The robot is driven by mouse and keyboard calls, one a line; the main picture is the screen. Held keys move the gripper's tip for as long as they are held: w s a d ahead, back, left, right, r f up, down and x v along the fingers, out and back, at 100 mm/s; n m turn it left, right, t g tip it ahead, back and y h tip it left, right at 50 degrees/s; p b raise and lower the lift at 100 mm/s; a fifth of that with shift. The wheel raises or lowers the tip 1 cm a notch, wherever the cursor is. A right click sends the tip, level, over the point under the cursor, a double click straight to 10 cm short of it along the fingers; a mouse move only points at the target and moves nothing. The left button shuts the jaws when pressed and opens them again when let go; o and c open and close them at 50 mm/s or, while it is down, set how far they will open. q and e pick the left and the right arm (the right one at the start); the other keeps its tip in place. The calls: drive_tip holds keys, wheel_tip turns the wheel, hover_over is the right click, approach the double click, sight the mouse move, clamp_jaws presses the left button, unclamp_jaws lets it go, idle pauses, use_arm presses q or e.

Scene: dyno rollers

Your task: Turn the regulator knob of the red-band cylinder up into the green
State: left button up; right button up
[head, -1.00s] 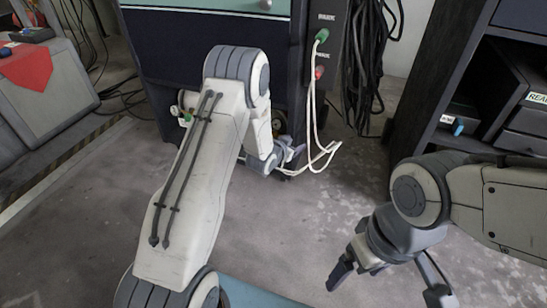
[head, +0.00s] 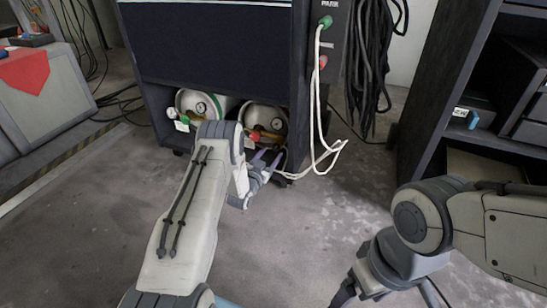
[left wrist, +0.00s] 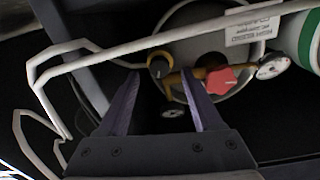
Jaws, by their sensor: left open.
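Two cylinders lie end-out in the bottom of the dark cabinet in the head view. The left one (head: 200,103) has a green band; the right one (head: 270,118) is partly hidden by my left arm, and I cannot make out its band. My right gripper (head: 388,296) is open, cut by the bottom edge.
White cables (head: 316,110) hang from the cabinet's side panel to the floor; one crosses the left wrist view (left wrist: 200,42) close to the fingers. Black cables (head: 371,70) hang behind. A dark shelf (head: 432,120) stands right. The floor between is clear.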

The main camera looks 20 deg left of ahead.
sight(275, 148)
use_arm(q)
drive_tip(key=shift+w+d+f+b, duration=0.1)
drive_tip(key=shift+w+b, duration=0.45)
drive_tip(key=shift+w, duration=1)
drive_tip(key=shift+r, duration=0.2)
use_arm(e)
wheel_tip(275, 148, down, 2)
drive_tip(key=shift+f, duration=0.1)
use_arm(q)
drive_tip(key=shift+c, duration=0.4)
clamp_jaws()
